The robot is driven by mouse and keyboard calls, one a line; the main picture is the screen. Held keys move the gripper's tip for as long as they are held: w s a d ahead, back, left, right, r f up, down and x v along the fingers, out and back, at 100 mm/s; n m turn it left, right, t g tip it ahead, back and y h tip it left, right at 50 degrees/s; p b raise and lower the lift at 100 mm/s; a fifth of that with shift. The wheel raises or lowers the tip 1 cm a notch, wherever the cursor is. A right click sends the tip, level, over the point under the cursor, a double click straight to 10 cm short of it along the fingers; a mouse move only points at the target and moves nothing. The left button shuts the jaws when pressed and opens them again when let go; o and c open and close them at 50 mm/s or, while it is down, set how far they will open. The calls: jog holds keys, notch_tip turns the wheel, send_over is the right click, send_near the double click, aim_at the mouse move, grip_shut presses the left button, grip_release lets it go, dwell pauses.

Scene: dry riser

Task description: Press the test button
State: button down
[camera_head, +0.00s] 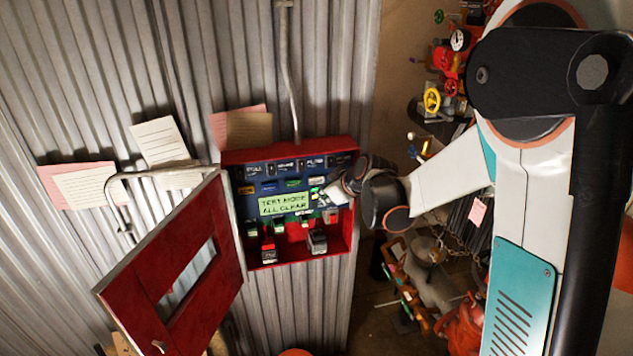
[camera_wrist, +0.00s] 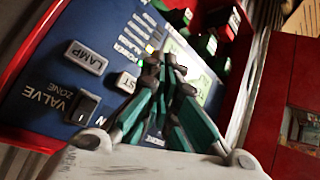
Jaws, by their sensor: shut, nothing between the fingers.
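The red control box (camera_head: 349,235) on the corrugated wall has its door swung open. Its blue panel carries a green display (camera_head: 286,203) that seems to read "TEST MODE ALL CLEAR". In the wrist view, a pale button ending in "ST" (camera_wrist: 127,82) sits beside a pale "LAMP" button (camera_wrist: 86,58); the first letters of the former are hard to read. My gripper (camera_wrist: 162,64) is shut and empty, its tips over the panel just right of the "ST" button. In the head view my gripper (camera_head: 334,194) reaches in from the right. I cannot tell whether the tips touch anything.
The red door (camera_head: 170,275) hangs open to the left. A black switch (camera_wrist: 82,106) labelled "VALVE ZONE" is below "LAMP". Notes (camera_head: 160,142) are on the wall. Red and yellow valves (camera_head: 432,100) and clutter stand to the right, behind my arm.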

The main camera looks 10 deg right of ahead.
jog(key=shift+w, duration=1.1)
jog(key=shift+w, duration=0.1)
dwell(0.6)
jog(key=shift+w+b, duration=0.3)
jog(key=shift+w, duration=0.5)
dwell(0.8)
jog(key=shift+s, duration=0.2)
jog(key=shift+s+b, duration=0.35)
jog(key=shift+s, duration=0.4)
jog(key=s, duration=0.5)
dwell(0.5)
